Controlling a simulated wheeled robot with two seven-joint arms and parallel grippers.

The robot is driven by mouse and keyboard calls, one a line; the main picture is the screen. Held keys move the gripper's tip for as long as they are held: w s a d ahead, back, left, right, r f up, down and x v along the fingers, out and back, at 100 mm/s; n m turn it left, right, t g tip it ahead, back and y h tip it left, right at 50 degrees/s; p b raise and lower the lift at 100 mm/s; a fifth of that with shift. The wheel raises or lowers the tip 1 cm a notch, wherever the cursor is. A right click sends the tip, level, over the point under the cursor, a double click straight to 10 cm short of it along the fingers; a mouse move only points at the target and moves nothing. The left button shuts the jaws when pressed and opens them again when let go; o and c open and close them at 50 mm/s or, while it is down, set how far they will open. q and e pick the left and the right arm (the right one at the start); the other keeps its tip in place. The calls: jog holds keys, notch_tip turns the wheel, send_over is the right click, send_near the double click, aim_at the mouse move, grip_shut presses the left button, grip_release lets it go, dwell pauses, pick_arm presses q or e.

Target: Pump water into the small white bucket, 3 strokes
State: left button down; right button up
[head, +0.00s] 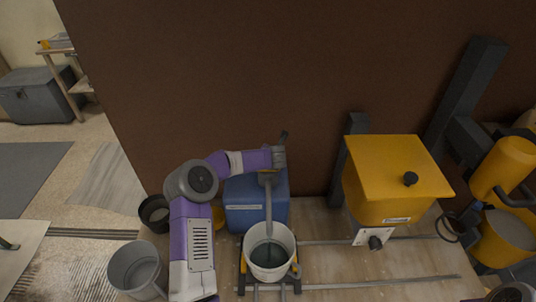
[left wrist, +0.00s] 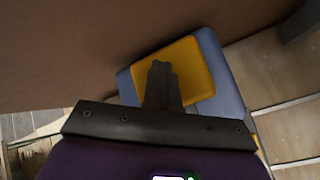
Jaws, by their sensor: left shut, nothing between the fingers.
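The small white bucket (head: 284,270) stands upright at the front and holds dark water. A grey spout (head: 268,212) slopes down over it from the blue tank-like pump unit (head: 245,218) behind. My left arm reaches over this unit, with its gripper (head: 279,156) at the unit's back edge. In the left wrist view the gripper's fingers (left wrist: 162,85) are shut with nothing between them, over the blue unit's yellow top (left wrist: 195,75). I cannot tell whether they touch it. The pump handle is not clearly visible. My right gripper is out of view.
A yellow machine (head: 392,180) stands to the right. A grey bucket (head: 137,271) and a dark bucket (head: 154,214) stand left of my arm. A brown wall (head: 290,70) rises close behind the unit. Rails (head: 370,281) run along the board at the front right.

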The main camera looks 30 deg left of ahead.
pick_arm(q)
jog(key=shift+s+f, duration=0.1)
dwell(0.3)
jog(key=shift+r+p, duration=2.6)
jog(key=shift+r, duration=0.15)
notch_tip(320, 180, up, 5)
jog(key=p, duration=0.4)
jog(key=shift+p, duration=0.35)
dwell(0.6)
notch_tip(320, 180, up, 4)
jog(key=shift+f+p, duration=0.1)
jog(key=shift+p, duration=1.05)
